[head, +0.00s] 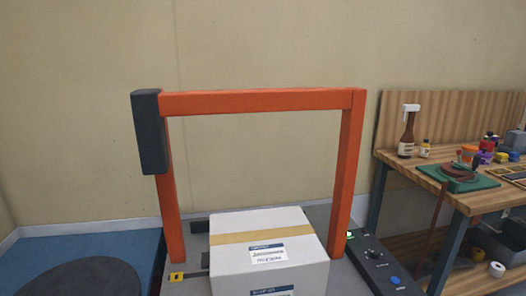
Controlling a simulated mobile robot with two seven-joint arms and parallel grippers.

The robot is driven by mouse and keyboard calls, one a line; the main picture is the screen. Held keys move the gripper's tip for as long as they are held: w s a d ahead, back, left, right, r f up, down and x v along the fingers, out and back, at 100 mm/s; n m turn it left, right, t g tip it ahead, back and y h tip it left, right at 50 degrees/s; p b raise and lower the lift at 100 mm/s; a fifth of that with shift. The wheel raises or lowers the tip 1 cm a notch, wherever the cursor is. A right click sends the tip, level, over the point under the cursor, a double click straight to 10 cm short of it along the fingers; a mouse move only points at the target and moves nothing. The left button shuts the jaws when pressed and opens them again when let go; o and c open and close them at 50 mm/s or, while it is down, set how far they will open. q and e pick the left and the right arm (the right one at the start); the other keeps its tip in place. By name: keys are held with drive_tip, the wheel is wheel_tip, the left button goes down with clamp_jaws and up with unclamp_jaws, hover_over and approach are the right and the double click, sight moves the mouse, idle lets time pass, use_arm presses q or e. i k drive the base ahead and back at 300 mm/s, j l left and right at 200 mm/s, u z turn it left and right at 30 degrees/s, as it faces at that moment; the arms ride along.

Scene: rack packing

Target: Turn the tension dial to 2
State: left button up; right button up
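A dark control panel (386,268) sits at the right foot of an orange arch (262,100). On the panel are a lit green spot (350,234), a small dark knob with light marks around it (371,254), and a blue button (394,280). The knob looks like the tension dial, but its pointer and numbers are too small to read. Neither of my grippers shows in the head view.
A white taped box (266,231) stands under the arch. A dark grey housing (150,131) is on the arch's left post. A wooden workbench (432,172) with bottles and tools stands at the right. A blue platform with a dark disc (82,280) is at the lower left.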

sight(374, 253)
drive_tip(key=k+l+u, duration=0.4)
drive_tip(key=k+l, duration=1)
drive_tip(key=i+l, duration=0.2)
drive_tip(key=l, duration=0.15)
drive_tip(key=i+l, duration=0.2)
drive_tip(key=l, duration=0.15)
drive_tip(key=i+l, duration=0.2)
drive_tip(key=i+l+u, duration=0.1)
drive_tip(key=l, duration=0.35)
drive_tip(key=i+l, duration=0.4)
drive_tip(key=l, duration=0.3)
